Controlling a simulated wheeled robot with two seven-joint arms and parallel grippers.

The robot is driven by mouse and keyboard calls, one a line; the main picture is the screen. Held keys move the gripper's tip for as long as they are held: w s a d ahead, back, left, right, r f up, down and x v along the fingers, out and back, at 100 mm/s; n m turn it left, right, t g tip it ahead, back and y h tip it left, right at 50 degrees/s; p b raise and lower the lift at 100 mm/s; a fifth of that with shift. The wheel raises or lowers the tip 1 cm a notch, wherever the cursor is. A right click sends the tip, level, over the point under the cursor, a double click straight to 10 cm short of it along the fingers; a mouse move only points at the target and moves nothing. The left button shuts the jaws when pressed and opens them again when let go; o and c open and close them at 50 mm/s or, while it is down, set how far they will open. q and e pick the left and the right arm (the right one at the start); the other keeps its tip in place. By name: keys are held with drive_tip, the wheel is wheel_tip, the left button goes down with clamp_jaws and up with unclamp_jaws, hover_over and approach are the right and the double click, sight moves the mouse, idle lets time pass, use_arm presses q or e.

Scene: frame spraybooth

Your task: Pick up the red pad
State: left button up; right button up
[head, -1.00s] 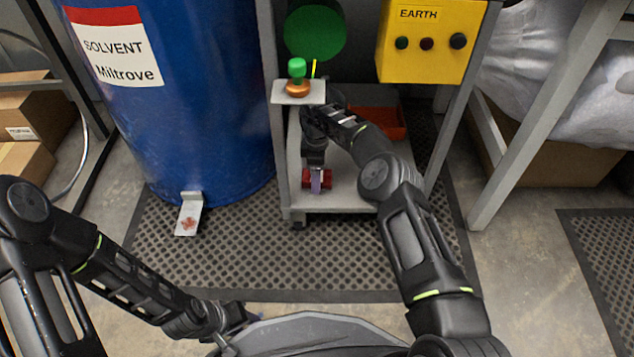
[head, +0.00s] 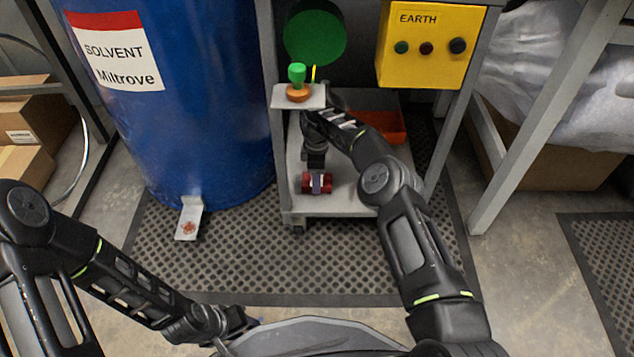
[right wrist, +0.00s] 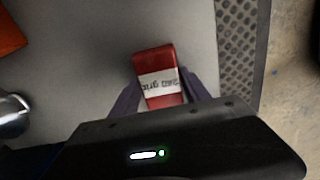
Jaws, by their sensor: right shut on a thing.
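The red pad (head: 308,183) is over the lower shelf of the grey cart in the head view. In the right wrist view the red pad (right wrist: 158,62) shows a white printed band across it. My right gripper (right wrist: 163,90) is shut on the red pad, with one purple finger on each side of it; in the head view the right gripper (head: 316,183) points down at the shelf. I cannot tell whether the pad touches the shelf. My left gripper (head: 245,322) is low at the front, away from the cart, and its fingers are too hidden to judge.
The grey cart (head: 345,207) has an orange tray (head: 382,126) at the back of its lower shelf. A small ledge (head: 285,101) holds a green-topped thing above the shelf. A blue drum (head: 190,130) stands left of the cart. A yellow box (head: 425,65) hangs at upper right.

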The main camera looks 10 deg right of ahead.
drive_tip(key=c, duration=0.6)
drive_tip(key=shift+r, duration=0.1)
drive_tip(key=shift+c, duration=0.2)
wheel_tip(320, 180, up, 4)
drive_tip(key=p, duration=0.3)
drive_tip(key=shift+r, duration=0.1)
drive_tip(key=shift+s+p, duration=0.4)
drive_tip(key=shift+p, duration=0.1)
drive_tip(key=s+p, duration=0.1)
drive_tip(key=s, duration=0.1)
drive_tip(key=s+a+p, duration=0.1)
drive_tip(key=s+p, duration=0.1)
drive_tip(key=s, duration=0.1)
drive_tip(key=s+a+p, duration=0.1)
drive_tip(key=s+p, duration=0.1)
drive_tip(key=s, duration=0.1)
drive_tip(key=shift+s, duration=0.2)
drive_tip(key=s+a+p, duration=0.2)
drive_tip(key=s+p, duration=0.1)
drive_tip(key=s, duration=0.5)
drive_tip(key=shift+s+a+f, duration=0.15)
drive_tip(key=shift+a+f, duration=0.05)
drive_tip(key=shift+f, duration=0.25)
